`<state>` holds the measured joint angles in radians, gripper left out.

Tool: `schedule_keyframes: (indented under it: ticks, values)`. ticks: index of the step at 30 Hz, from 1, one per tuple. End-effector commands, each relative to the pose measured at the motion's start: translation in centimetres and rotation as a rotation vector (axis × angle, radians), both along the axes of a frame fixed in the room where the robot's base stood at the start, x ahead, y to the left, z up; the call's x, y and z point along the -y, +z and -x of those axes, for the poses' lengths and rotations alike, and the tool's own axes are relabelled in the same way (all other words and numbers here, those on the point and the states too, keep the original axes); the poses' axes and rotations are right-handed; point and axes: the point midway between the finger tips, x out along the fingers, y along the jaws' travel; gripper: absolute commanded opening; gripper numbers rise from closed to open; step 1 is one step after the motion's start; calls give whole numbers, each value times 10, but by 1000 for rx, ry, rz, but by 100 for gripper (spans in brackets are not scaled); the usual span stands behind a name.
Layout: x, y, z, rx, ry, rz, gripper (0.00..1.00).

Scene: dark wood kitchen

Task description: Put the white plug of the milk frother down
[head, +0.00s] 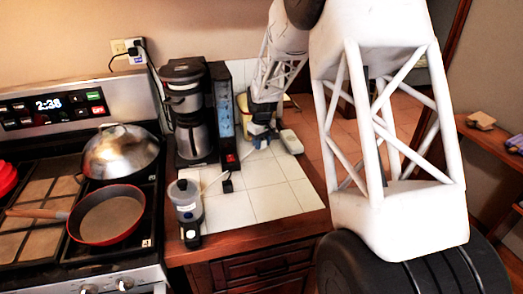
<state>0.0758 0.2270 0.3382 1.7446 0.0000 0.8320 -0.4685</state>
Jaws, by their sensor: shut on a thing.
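My gripper (261,138) is at the far end of my arm, low over the white tiled counter, to the right of the black coffee machine with a blue tank. Its fingers are small and dark here. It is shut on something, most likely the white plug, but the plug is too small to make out. A grey and black appliance with a clear top (187,207), probably the milk frother, stands upright at the counter's front left. A thin pale cord runs from near it toward the right. I cannot tell if the held thing touches the counter.
The black coffee machine (223,125) and a coffee maker with a steel jug (187,110) stand behind the frother. A whitish block (291,141) lies right of my gripper. A small black cube (228,186) sits near the frother. Front tiles (270,200) are clear. The stove is left.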

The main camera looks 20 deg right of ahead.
Motion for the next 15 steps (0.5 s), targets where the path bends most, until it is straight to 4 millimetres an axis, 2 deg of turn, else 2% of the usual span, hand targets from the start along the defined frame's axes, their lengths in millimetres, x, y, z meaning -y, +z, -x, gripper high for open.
schedule_keyframes:
  ticks: [8, 15]
  values:
    - [0, -3, 0, -1, 0, 0, 0]
    - [0, -26, 0, -2, 0, 0, 0]
